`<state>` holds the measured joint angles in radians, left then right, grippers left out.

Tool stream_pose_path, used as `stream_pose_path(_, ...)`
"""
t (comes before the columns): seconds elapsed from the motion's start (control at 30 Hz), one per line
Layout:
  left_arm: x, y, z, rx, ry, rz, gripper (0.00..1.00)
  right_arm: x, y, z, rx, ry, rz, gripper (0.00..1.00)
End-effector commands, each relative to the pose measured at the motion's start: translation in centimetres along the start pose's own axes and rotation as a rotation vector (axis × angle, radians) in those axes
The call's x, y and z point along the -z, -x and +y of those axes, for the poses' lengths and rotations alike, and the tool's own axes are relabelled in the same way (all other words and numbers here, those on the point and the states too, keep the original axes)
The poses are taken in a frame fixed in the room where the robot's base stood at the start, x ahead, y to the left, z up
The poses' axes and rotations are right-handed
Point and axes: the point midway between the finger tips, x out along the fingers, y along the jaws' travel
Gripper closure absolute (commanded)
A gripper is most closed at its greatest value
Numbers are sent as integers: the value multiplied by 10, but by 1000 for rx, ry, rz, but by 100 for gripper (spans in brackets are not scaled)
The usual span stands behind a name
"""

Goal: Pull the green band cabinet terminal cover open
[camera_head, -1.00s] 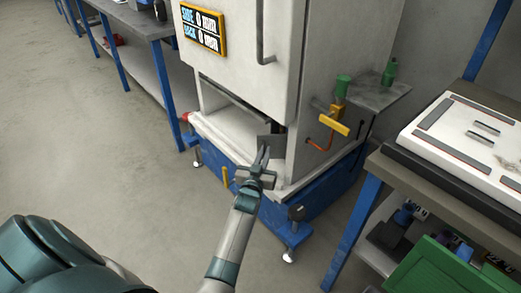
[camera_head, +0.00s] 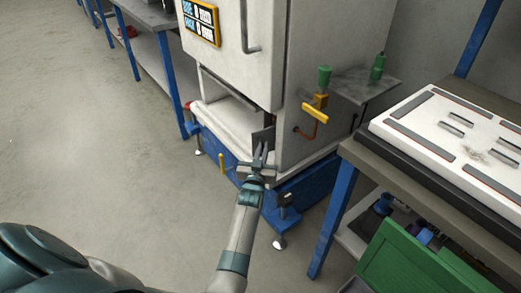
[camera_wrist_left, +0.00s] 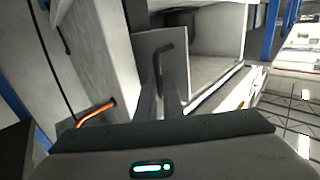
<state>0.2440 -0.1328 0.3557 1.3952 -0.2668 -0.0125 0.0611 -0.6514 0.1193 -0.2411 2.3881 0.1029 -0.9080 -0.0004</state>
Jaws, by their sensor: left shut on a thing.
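The white cabinet (camera_head: 240,75) stands in the middle of the head view, with a low opening above its blue base. A small grey cover plate (camera_head: 262,135) is at the right edge of that opening. In the left wrist view the plate (camera_wrist_left: 146,48) stands out at an angle to the cabinet wall and carries a dark bar handle (camera_wrist_left: 164,53). My left gripper (camera_head: 261,156) is at the plate, its fingers (camera_wrist_left: 161,100) closed on the handle. I see no green band on the plate. My right gripper is not in view.
A yellow lever (camera_head: 315,113) with a green knob (camera_head: 325,74) projects from the cabinet's right side. A workbench (camera_head: 375,155) with a white panelled case stands close on the right, a green crate (camera_head: 405,262) below it. Floor at left is clear.

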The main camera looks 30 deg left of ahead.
Motion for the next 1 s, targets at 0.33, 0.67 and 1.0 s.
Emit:
stream_pose_path(0.33,4,-2,4,2,0,6,100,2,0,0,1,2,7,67)
stream_pose_path(0.67,3,-2,2,3,0,4,85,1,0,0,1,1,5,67)
stream_pose_path(1.0,2,0,1,3,0,1,85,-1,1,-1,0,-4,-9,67)
